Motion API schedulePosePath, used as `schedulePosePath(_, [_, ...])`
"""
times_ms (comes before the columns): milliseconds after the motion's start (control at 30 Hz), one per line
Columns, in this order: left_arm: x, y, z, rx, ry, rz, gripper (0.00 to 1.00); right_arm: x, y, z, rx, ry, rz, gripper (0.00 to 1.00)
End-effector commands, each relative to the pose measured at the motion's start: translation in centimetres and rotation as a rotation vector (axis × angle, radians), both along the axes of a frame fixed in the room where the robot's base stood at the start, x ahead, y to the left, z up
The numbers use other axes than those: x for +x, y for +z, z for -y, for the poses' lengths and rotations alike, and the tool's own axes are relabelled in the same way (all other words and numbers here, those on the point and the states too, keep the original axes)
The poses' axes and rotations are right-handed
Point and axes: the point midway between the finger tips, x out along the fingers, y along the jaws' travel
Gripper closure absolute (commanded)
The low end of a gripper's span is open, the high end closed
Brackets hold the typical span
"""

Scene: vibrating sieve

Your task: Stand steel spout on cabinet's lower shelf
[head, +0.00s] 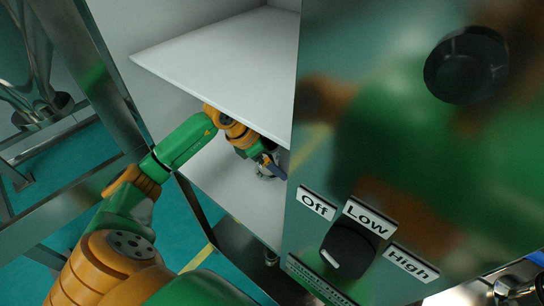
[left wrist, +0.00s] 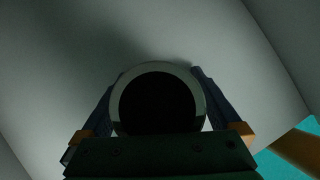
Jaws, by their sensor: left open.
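The cabinet's lower shelf (head: 232,192) is a pale board under a higher white shelf. My left arm reaches into this lower space in the head view. My left gripper (head: 270,164) is open low in it, partly shaded. The steel spout (left wrist: 157,102) shows in the left wrist view as a round, light-rimmed ring with a black inside, between the two open fingers. In the head view only a small grey bit of it (head: 264,174) shows by the fingers. It appears to stand on the lower shelf; its base is hidden. My right gripper is not in view.
The higher shelf (head: 220,58) hangs close above my left wrist. A shiny panel (head: 325,120) with a black knob (head: 347,248) marked Off, Low and High borders the opening on the right. A metal frame (head: 60,205) stands at left. The lower shelf's front is clear.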

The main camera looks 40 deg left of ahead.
Motion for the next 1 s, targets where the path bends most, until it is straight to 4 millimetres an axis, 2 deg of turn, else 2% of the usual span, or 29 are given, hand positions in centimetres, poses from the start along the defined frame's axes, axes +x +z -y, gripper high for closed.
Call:
schedulePosePath(167, [0.0,0.4,0.0,0.000,0.000,0.000,0.02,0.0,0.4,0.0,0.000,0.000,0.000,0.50])
schedulePosePath(267, [-0.4,0.9,-0.4,0.004,0.001,0.001,0.02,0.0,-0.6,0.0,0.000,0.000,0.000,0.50])
schedulePosePath(500, [-4.4,0.4,-3.1,0.008,0.001,-0.007,0.02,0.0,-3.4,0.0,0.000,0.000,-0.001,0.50])
schedulePosePath(733, [-6.6,0.3,-4.5,0.005,-0.004,-0.007,0.02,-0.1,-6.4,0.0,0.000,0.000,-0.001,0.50])
schedulePosePath(1000, [-9.4,1.0,-6.5,-0.004,-0.002,0.000,0.02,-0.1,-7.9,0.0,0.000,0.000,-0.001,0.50])
